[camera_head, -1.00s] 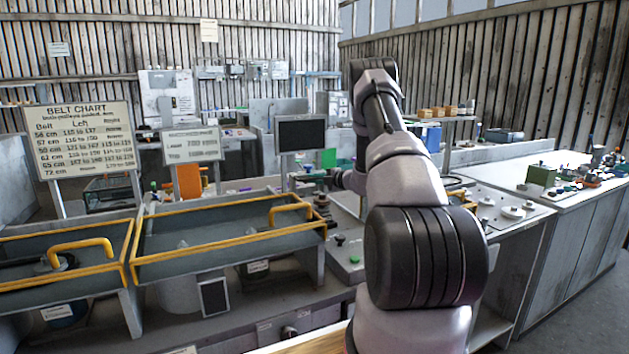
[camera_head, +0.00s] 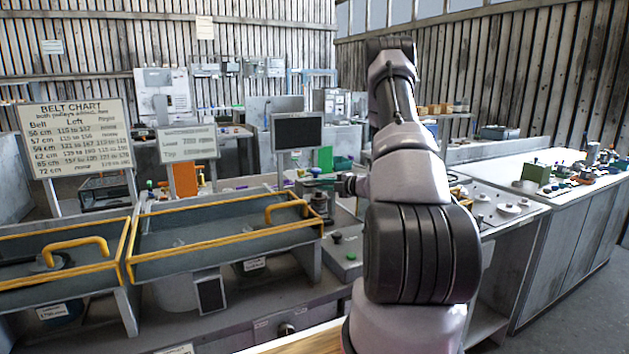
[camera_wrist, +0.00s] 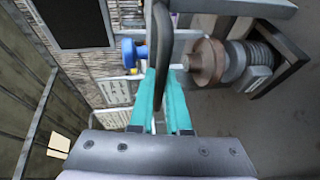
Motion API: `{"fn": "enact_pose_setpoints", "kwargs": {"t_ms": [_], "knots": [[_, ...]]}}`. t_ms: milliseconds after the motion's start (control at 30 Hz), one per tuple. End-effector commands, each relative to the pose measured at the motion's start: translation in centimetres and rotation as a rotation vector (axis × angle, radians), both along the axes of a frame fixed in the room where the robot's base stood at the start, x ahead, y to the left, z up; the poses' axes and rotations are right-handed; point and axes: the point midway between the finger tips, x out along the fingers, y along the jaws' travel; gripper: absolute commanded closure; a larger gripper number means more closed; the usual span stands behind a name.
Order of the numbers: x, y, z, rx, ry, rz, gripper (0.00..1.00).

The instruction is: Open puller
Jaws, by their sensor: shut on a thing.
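My gripper (camera_wrist: 172,108) shows in the wrist view with two teal fingers close together. They are shut on a slim dark handle-like piece (camera_wrist: 160,40) that rises between them. I cannot tell whether this piece is part of the puller. A brown pulley wheel (camera_wrist: 204,62) on a grey ribbed motor (camera_wrist: 251,64) is just right of the fingers. A blue round knob (camera_wrist: 132,53) shows left of the fingers. In the head view my gripper (camera_head: 347,185) is small, beside a dark device on the bench, and its fingers are hard to make out.
Two grey troughs with yellow rails (camera_head: 215,240) stand at the left front. A dark screen (camera_head: 297,131) and the belt chart sign (camera_head: 82,137) stand behind them. A bench at right (camera_head: 535,190) carries several small parts. Open floor (camera_head: 580,300) lies at the lower right.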

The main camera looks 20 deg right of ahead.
Motion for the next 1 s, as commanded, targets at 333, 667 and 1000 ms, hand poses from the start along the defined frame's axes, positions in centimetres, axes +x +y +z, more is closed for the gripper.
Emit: {"fn": "enact_pose_setpoints", "kwargs": {"t_ms": [333,667,1000], "knots": [[-3.0,-0.2,-0.1,-0.001,0.002,-0.003,1.00],[-3.0,-0.2,-0.1,-0.001,0.003,-0.002,0.55],[-3.4,-0.4,0.1,0.000,0.001,-0.003,0.55]]}}
